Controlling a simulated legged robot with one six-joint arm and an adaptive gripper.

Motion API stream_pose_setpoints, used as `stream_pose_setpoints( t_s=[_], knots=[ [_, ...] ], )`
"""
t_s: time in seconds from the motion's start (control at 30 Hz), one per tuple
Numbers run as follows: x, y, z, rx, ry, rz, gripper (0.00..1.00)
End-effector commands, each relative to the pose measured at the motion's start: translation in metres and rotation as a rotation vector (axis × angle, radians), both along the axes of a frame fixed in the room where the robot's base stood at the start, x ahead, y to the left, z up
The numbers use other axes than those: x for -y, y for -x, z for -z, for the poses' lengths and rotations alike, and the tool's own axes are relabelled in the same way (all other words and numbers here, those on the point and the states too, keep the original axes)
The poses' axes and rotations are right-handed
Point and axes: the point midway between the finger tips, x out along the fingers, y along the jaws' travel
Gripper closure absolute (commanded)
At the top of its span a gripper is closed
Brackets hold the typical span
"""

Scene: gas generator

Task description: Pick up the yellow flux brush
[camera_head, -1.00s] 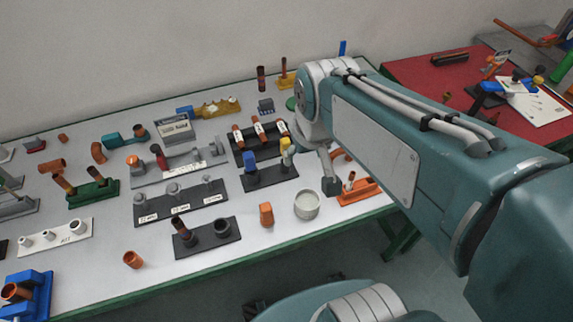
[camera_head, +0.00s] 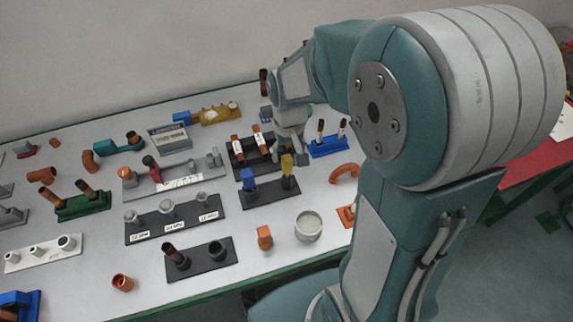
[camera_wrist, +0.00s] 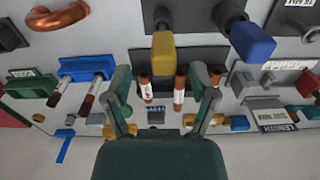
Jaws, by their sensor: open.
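The yellow flux brush (camera_head: 287,165) stands in a dark holder (camera_head: 268,193), to the right of a blue-topped one (camera_head: 248,180). In the wrist view, the yellow head (camera_wrist: 163,54) shows ahead of the fingertips, a little above the gap between them; the blue head (camera_wrist: 252,40) is to its right. My gripper (camera_head: 291,140) is just behind and above the yellow brush in the head view. In the wrist view my gripper (camera_wrist: 161,80) is open, fingers apart, with nothing held between them.
A dark rack with brown labelled tubes (camera_head: 240,150) lies close behind the brush holder. A blue rack with two tubes (camera_head: 328,146) is to the right. A round pale cup (camera_head: 308,226) and an orange piece (camera_head: 265,238) stand in front, with bare table between.

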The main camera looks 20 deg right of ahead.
Motion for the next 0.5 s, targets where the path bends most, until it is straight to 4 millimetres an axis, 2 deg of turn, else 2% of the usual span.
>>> stream_pose_setpoints(
  t_s=[0.3, 0.5],
  knots=[
    [-0.004, 0.000, 0.044, -0.004, 0.000, 0.000, 0.26],
    [-0.004, -0.001, 0.053, 0.000, 0.000, 0.000, 0.26]
  ],
)
